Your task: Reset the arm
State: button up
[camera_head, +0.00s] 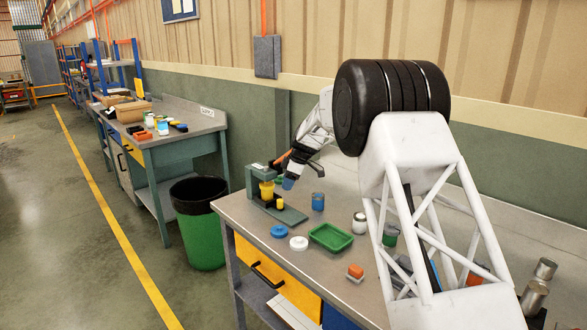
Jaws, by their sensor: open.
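My arm reaches from the lower right over the workbench (232,206) towards the back wall. My gripper (284,166) is open, just behind and above a grey-green stand (288,214) at the bench's far left end. The stand bears a yellow cup-like part (267,191) and a smaller yellow piece (280,203). A small blue item (288,184) shows just below my gripper; I cannot tell whether it touches the fingers. The fingers are small and dark in this view, and my arm hides part of the bench.
A blue can (318,202), white jar (359,223), green tray (331,237), blue disc (279,232), white disc (299,243) and orange-topped block (355,271) stand on the bench. Metal cylinders (534,298) stand at right. A green bin (203,240) is on the floor at left.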

jog(key=s+d+r+m+h, duration=0.1)
jog(key=s+d+r+m, duration=0.35)
jog(key=s, duration=0.65)
jog(key=s+d+r+m+t, duration=0.1)
jog(key=s+d+r+m, duration=0.1)
jog(key=s+d+r, duration=0.65)
jog(key=s+d+r+m+h, duration=0.1)
jog(key=s+d+r+m, duration=0.2)
jog(key=s, duration=1)
jog(key=s+d+f+m, duration=0.2)
jog(key=s, duration=1)
jog(key=s+d+f+m+t+h, duration=0.1)
jog(key=s+d+f+m, duration=0.1)
jog(key=s, duration=1)
jog(key=s+d+f+m+h, duration=0.1)
jog(key=s+d+f+m, duration=0.1)
jog(key=s, duration=1)
jog(key=shift+d+m+t, duration=0.3)
jog(key=shift+d+m, duration=0.5)
jog(key=shift+m, duration=0.45)
